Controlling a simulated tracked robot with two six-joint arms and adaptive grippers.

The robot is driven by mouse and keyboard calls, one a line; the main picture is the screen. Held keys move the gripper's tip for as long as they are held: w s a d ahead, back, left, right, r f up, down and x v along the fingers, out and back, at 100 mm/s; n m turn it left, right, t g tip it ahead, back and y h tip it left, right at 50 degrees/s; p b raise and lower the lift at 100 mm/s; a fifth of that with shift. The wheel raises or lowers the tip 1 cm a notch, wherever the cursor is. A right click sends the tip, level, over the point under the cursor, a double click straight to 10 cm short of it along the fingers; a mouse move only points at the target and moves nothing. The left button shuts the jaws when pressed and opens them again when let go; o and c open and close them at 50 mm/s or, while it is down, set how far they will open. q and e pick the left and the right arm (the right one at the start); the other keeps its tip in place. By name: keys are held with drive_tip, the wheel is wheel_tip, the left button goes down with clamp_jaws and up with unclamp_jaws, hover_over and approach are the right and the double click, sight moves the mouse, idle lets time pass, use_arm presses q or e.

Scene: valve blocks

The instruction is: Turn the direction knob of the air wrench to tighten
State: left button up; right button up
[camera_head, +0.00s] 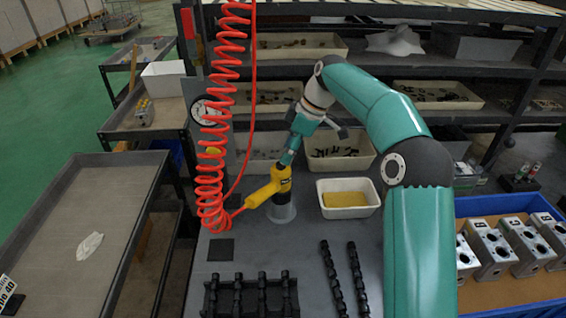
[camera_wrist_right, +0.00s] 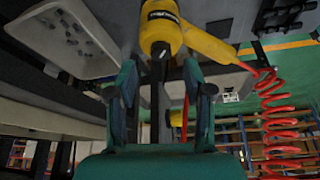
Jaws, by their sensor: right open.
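The yellow air wrench (camera_head: 268,190) stands nose down in a grey round holder (camera_head: 283,213) on the bench, its handle pointing left and down to the red hose. My right gripper (camera_head: 289,157) is just above the wrench's upper end, pointing down at it. In the right wrist view the open gripper (camera_wrist_right: 163,82) has its two teal fingers apart. The yellow wrench body (camera_wrist_right: 162,28) lies just beyond the fingertips, with a dark end part (camera_wrist_right: 160,56) toward the gap between them. I cannot make out the direction knob or its setting. My left gripper is out of view.
A coiled red hose (camera_head: 215,130) hangs left of the wrench. A white tray with yellow contents (camera_head: 345,199) stands to its right. Black shafts (camera_head: 343,275) and a black rack (camera_head: 250,296) lie in front. A blue crate (camera_head: 485,207) holds metal valve blocks at right.

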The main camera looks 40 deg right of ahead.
sight(281, 165)
drive_tip(key=shift+x, duration=1.85)
